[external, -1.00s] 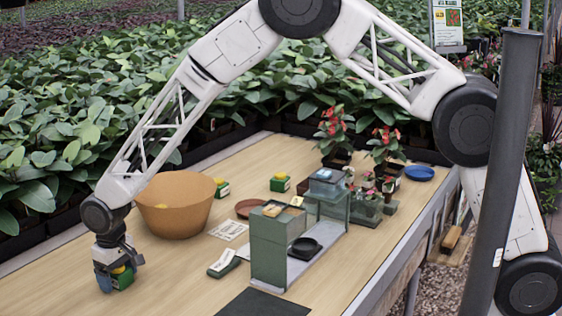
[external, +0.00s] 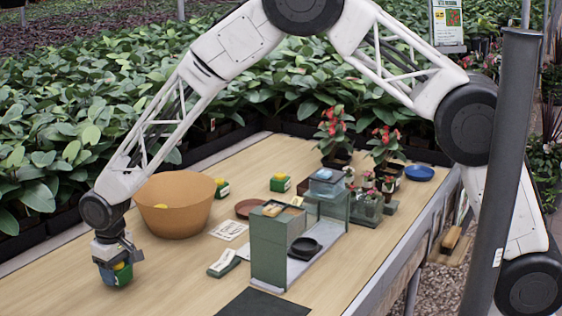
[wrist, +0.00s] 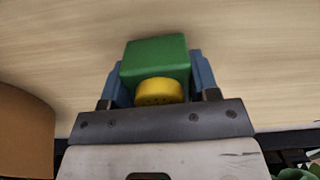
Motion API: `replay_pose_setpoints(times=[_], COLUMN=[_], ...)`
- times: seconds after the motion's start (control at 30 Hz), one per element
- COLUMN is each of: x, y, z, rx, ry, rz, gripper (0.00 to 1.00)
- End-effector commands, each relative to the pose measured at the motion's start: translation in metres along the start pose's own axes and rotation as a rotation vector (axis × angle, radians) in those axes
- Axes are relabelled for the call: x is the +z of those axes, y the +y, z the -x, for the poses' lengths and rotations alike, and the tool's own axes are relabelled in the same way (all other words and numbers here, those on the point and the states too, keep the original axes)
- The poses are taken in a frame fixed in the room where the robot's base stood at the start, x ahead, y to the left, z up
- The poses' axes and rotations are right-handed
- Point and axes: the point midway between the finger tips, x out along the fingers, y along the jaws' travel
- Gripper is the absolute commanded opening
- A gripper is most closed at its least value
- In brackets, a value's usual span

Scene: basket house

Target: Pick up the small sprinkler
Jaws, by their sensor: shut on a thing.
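The small sprinkler is a green block with a round yellow top. My gripper (external: 116,274) is shut on one such small sprinkler (external: 122,276) at the left end of the table. In the wrist view the green block (wrist: 155,62) and its yellow top (wrist: 158,92) sit between the two blue fingers of my gripper (wrist: 157,75). From these views I cannot tell how far it is above the table. Two similar green and yellow pieces stand farther back, one (external: 280,183) in the open and one (external: 221,188) beside the basket, partly hidden by it.
A large orange-brown basket (external: 175,210) with something yellow inside stands close to the right of my gripper. A green shelf unit (external: 268,250), a black dish (external: 304,247), a card (external: 228,231) and potted red flowers (external: 335,135) stand farther right. The table's front left is clear.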

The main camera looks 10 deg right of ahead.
Motion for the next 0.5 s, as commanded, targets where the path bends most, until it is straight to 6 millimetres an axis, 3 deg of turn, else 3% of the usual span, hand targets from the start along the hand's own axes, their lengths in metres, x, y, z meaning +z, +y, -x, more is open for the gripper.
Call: replay_pose_setpoints(times=[0.2, 0.5], x=[0.000, 0.043], y=[0.000, 0.009], z=[0.028, 0.030], rx=[-0.001, 0.000], ry=[0.002, 0.000], rz=[0.000, 0.000], gripper=[0.28, 0.28])
